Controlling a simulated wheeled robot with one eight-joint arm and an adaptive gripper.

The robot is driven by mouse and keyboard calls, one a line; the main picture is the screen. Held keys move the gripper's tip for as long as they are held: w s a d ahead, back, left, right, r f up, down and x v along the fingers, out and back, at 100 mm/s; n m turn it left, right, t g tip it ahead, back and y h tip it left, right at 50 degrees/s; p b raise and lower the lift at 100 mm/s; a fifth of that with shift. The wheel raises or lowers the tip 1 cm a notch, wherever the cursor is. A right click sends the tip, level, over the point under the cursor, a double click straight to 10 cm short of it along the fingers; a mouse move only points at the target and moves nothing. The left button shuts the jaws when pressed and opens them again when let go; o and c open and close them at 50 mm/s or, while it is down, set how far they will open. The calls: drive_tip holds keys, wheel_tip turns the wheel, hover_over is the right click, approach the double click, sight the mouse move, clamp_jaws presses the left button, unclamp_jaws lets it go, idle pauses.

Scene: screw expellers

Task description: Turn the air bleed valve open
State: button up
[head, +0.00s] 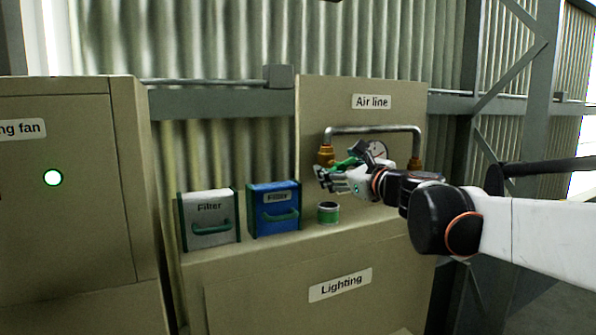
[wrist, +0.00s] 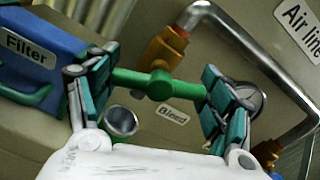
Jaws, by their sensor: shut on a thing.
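The air bleed valve has a green T-bar handle (wrist: 158,84) with a round hub, in front of a brass fitting (wrist: 164,48) on the pipe. A "Bleed" label (wrist: 173,114) is just below it. In the wrist view my gripper (wrist: 159,66) is shut on the handle, one finger at each end of the bar. The bar lies nearly level across that tilted picture. In the head view my gripper (head: 345,178) reaches in from the right, and the green handle (head: 346,163) shows only partly behind the fingers.
A metal pipe (head: 372,129) arches over the valve, and a round gauge (head: 378,150) sits close behind my gripper. A green can (head: 328,212) stands on the ledge below. A blue filter (head: 274,208) and a white filter (head: 209,220) stand to the left.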

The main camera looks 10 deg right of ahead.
drive_tip(key=n+b, duration=0.2)
drive_tip(key=n, duration=0.5)
drive_tip(key=shift+f, duration=0.1)
drive_tip(key=n+b, duration=0.1)
drive_tip(key=n, duration=0.5)
drive_tip(key=shift+a+n, duration=0.1)
drive_tip(key=shift+n, duration=0.3)
drive_tip(key=o, duration=1)
drive_tip(key=shift+o, duration=0.4)
drive_tip(key=shift+s, duration=0.1)
